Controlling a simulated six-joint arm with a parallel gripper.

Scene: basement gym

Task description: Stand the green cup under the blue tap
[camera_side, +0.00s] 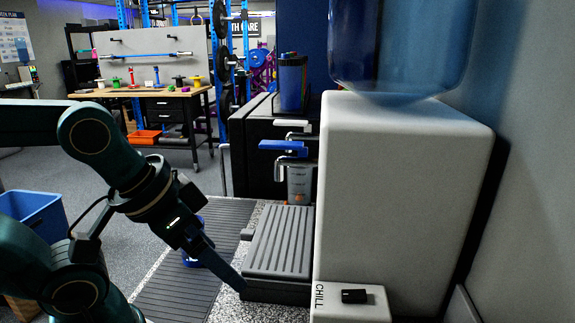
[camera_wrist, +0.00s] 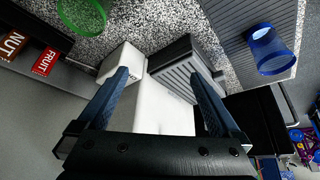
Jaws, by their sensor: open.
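The green cup (camera_wrist: 82,14) is in the wrist view at the top left, cut off by the frame edge, on the speckled counter. I do not see it in the side view. The blue tap (camera_side: 283,147) sticks out from the white water dispenser (camera_side: 400,190), above the grey ribbed drip tray (camera_side: 280,243). The tray also shows in the wrist view (camera_wrist: 185,68). My gripper (camera_side: 238,284) points down by the tray's front edge. In the wrist view my gripper (camera_wrist: 161,76) has its fingers wide apart, with nothing held between them.
A blue cup (camera_wrist: 270,50) stands on the ribbed mat (camera_side: 180,285), partly behind my gripper in the side view. A white tap (camera_side: 293,124) is beyond the blue one. A white box marked CHILL (camera_side: 345,303) is beside the tray. Nut and fruit boxes (camera_wrist: 45,62) are at left.

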